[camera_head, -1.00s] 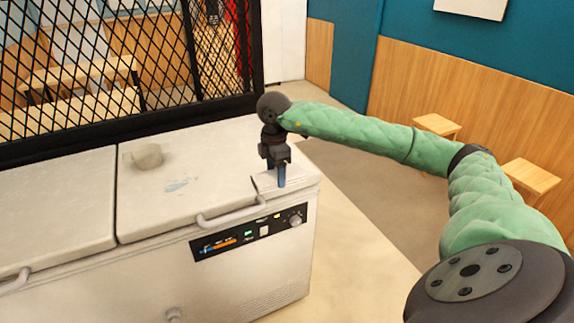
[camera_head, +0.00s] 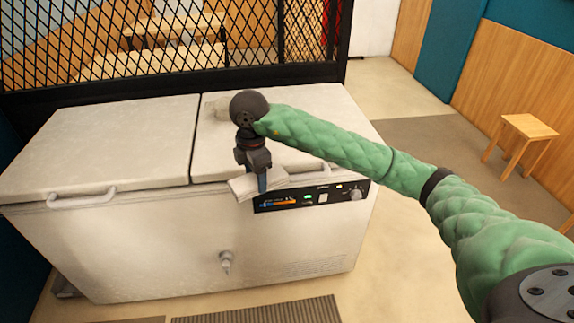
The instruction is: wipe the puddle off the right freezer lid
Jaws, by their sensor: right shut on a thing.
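The right freezer lid (camera_head: 318,115) is white and closed, on the right half of a white chest freezer. My right gripper (camera_head: 262,186) points down at the front of this lid, shut on a pale folded cloth (camera_head: 243,187). The cloth appears in front of the lid's front edge, above the control panel; I cannot tell whether it touches the lid. The puddle is not visible now; my gripper and arm cover part of the lid. My left gripper is out of view.
A pale round object (camera_head: 221,104) sits on the right lid, partly behind my wrist. The left lid (camera_head: 110,145) has a handle (camera_head: 82,199) and is bare. A black mesh screen (camera_head: 180,45) stands behind the freezer. A wooden stool (camera_head: 526,128) is at right.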

